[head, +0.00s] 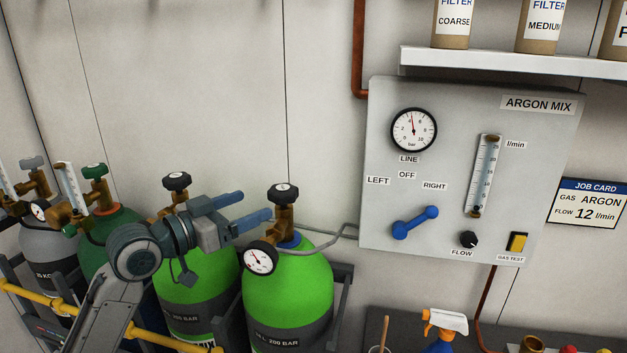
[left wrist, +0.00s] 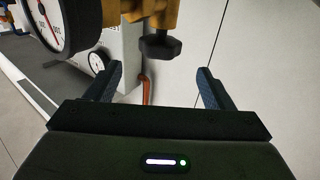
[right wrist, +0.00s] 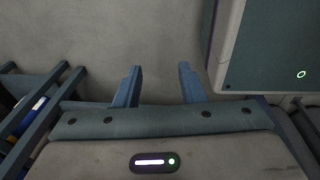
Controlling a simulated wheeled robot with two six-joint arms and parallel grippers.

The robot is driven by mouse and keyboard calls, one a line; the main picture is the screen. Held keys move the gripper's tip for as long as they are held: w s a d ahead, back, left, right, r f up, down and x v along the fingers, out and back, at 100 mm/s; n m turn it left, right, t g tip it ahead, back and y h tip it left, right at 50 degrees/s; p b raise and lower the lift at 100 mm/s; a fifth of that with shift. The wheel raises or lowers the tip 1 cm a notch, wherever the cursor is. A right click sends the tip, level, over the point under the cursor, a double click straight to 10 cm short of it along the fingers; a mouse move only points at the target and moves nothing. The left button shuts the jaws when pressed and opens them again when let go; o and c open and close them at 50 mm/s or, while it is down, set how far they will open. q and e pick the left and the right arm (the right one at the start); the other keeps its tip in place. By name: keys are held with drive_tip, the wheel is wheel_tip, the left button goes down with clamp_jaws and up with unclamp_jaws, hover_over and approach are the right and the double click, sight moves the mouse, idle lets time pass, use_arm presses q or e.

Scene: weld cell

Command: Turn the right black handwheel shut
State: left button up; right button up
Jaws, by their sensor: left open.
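The right black handwheel (head: 283,193) tops the brass valve of the right green cylinder (head: 288,290). My left gripper (head: 257,204) is open and empty, its blue fingers pointing at this valve from the left. In the left wrist view the handwheel (left wrist: 160,46) hangs below brass in an upside-down picture. It lies between the finger lines but ahead of the fingertips (left wrist: 159,73), with no visible contact. My right gripper (right wrist: 159,70) is out of the head view; its fingers stand apart with nothing between them.
A pressure gauge (head: 260,258) sits low beside the right valve. The left green cylinder's handwheel (head: 176,181) stands behind my left wrist. A grey panel (head: 470,110) with a blue lever (head: 414,222) is on the wall to the right. A yellow rail (head: 150,335) runs in front.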

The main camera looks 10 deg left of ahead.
sight(290, 185)
use_arm(q)
drive_tip(key=shift+w+d, duration=0.25)
drive_tip(key=shift+w, duration=0.15)
drive_tip(key=shift+w+d, duration=0.2)
drive_tip(key=shift+w, duration=0.1)
drive_tip(key=shift+w+d+r+p, duration=0.2)
drive_tip(key=shift+w+d+p, duration=0.15)
drive_tip(key=shift+w+p, duration=0.2)
drive_tip(key=shift+w+d+r+p, duration=0.15)
drive_tip(key=shift+w+d+p, duration=0.25)
drive_tip(key=shift+p, duration=0.1)
drive_tip(key=p+x, duration=0.2)
drive_tip(key=x, duration=0.3)
drive_tip(key=shift+w+f, duration=0.15)
drive_tip(key=shift+w+d, duration=0.25)
drive_tip(key=shift+w, duration=0.05)
drive_tip(key=shift+w+d+p, duration=0.3)
drive_tip(key=shift+w+p, duration=0.1)
drive_tip(key=shift+w+f, duration=0.1)
drive_tip(key=shift+f, duration=0.05)
use_arm(e)
drive_tip(key=r, duration=0.2)
drive_tip(key=s+r, duration=0.1)
drive_tip(key=r, duration=0.2)
drive_tip(key=shift+a, duration=0.1)
use_arm(q)
drive_tip(key=shift+c, duration=0.5)
use_arm(e)
drive_tip(key=shift+a, duration=0.15)
